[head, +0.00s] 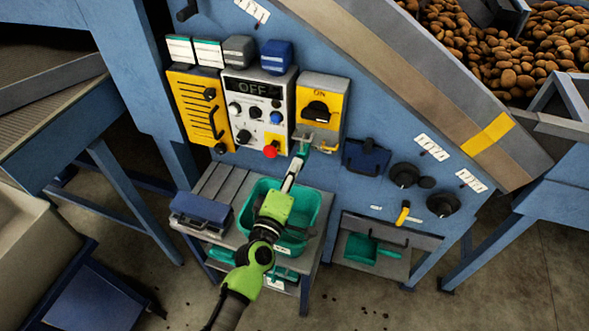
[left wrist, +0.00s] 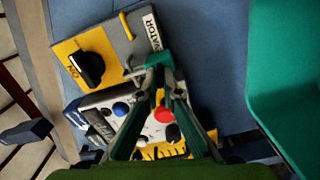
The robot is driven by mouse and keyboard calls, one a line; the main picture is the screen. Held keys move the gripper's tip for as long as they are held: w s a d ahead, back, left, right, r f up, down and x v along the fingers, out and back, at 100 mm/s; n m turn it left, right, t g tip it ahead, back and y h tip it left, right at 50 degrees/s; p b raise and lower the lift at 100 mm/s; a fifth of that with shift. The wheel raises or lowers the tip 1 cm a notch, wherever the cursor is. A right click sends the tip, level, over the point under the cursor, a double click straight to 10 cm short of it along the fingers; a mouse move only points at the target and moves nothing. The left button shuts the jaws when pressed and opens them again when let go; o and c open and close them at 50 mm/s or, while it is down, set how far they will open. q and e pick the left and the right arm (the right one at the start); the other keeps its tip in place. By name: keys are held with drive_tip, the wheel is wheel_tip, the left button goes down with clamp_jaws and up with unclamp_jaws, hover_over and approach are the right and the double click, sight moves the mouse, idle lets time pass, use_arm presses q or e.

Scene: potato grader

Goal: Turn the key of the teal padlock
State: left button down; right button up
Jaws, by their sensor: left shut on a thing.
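The teal padlock (head: 304,148) hangs at the lower edge of the yellow switch box (head: 320,110), by a grey metal tab. My left gripper (head: 300,154) reaches up to it from below and is shut at the padlock. In the left wrist view the fingertips (left wrist: 159,68) close around a small teal part (left wrist: 157,94), under the tab of the yellow plate. The fingers hide most of the padlock. I cannot make out the key or its angle. My right gripper is not in view.
The control panel (head: 243,105) with a red button (head: 271,151) and an OFF display is just left of the padlock. A teal bin (head: 314,205) stands on the grey bench below my left arm. A dark blue box (head: 366,157) is on the wall to the right.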

use_arm(q)
drive_tip(key=shift+n, duration=1.2)
drive_tip(key=c, duration=2.2)
unclamp_jaws()
drive_tip(key=v, duration=1.2)
